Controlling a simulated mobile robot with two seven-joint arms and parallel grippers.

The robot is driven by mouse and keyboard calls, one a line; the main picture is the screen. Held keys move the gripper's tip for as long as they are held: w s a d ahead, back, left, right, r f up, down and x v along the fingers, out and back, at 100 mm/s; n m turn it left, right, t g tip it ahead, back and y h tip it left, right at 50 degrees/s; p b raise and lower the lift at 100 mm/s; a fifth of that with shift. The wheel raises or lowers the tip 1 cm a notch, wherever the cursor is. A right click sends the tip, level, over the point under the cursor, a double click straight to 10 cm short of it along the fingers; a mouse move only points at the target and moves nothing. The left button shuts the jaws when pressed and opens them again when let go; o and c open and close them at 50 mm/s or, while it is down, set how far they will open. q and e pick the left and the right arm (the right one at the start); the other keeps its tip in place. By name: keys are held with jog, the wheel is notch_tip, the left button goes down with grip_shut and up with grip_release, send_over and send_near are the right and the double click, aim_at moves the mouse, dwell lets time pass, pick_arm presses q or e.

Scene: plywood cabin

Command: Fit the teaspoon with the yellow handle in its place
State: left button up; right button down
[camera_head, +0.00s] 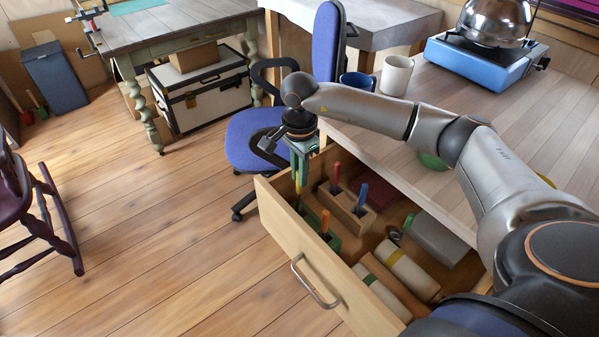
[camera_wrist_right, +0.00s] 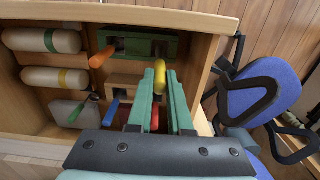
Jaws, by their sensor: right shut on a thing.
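My right gripper (camera_head: 300,172) points down over the front part of the open drawer. It is shut on the yellow handle (camera_wrist_right: 160,74) of the teaspoon, which shows between its fingertips in the right wrist view. The spoon's lower end is hidden, so I cannot tell whether it is in a slot. A green block (camera_wrist_right: 139,36) with dark openings lies close to the yellow handle; an orange handle (camera_head: 325,221) stands at its other opening. A wooden block (camera_head: 340,204) beside it holds a red handle (camera_head: 335,173) and a blue handle (camera_head: 361,196). My left gripper is not in view.
The drawer (camera_head: 285,222) also holds pale rolls (camera_head: 408,270) with coloured bands and a grey box (camera_head: 436,238). Its wooden walls surround the blocks. The worktop (camera_head: 470,110) overhangs the drawer's back. A blue chair (camera_head: 250,135) stands just beyond the drawer.

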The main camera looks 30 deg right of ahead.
aim_at(299, 191)
jog(key=shift+f+b, duration=2.1)
jog(key=shift+f, duration=0.6)
dwell(0.6)
dwell(0.4)
jog(key=c, duration=1.2)
grip_release()
jog(key=o, duration=1.1)
jog(key=shift+r, duration=0.1)
jog(key=shift+r+p, duration=2.4)
jog(key=shift+r, duration=1.1)
